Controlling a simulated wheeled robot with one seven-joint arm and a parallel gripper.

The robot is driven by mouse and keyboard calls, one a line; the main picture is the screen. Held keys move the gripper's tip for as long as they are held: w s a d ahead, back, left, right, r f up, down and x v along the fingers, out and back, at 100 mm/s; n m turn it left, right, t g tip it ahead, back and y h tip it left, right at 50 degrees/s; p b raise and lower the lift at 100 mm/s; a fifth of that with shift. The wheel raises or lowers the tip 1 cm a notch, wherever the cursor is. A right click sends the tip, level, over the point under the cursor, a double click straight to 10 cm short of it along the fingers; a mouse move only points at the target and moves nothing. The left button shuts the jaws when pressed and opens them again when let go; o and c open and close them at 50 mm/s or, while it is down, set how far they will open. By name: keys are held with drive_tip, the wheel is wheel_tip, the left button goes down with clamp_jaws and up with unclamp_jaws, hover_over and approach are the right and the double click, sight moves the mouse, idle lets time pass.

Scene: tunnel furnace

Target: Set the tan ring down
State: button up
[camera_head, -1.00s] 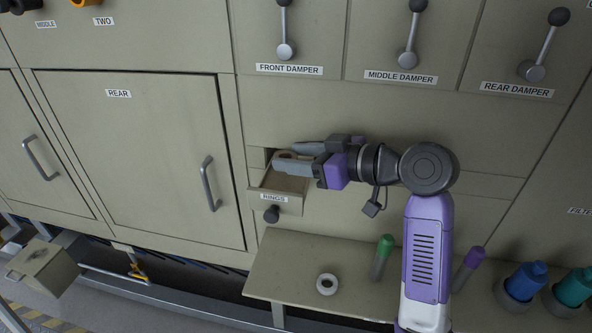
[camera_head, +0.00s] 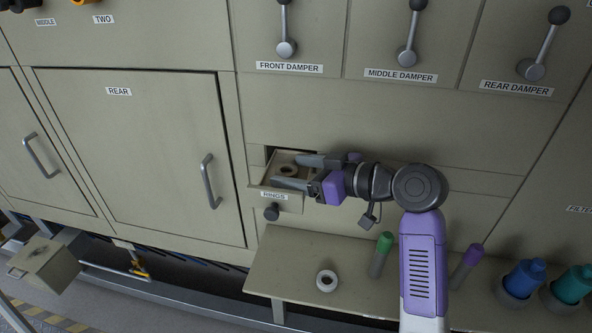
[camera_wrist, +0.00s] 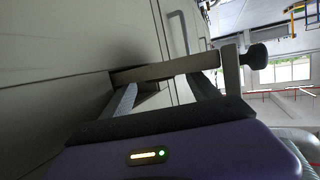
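The tan ring (camera_head: 289,170) lies in the open drawer labelled RINGS (camera_head: 268,187), towards its back, with its hole showing. My gripper (camera_head: 291,172) is open, its two fingers reaching over the drawer from the right and set wide apart. The ring shows apart from the fingers, near the tip of the far one. In the wrist view the drawer's wall (camera_wrist: 180,70) crosses in front of the two spread fingers (camera_wrist: 163,92); the ring cannot be made out there.
A white ring (camera_head: 327,281) lies on the shelf (camera_head: 285,262) below, beside a green-topped marker (camera_head: 381,254) and a purple-topped one (camera_head: 467,268). Blue (camera_head: 524,279) and teal (camera_head: 573,284) bottles stand at the right. A cabinet door handle (camera_head: 210,182) sticks out left of the drawer.

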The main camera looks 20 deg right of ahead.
drive_tip(key=shift+r, duration=0.25)
drive_tip(key=v, duration=1.2)
drive_tip(key=shift+b, duration=0.4)
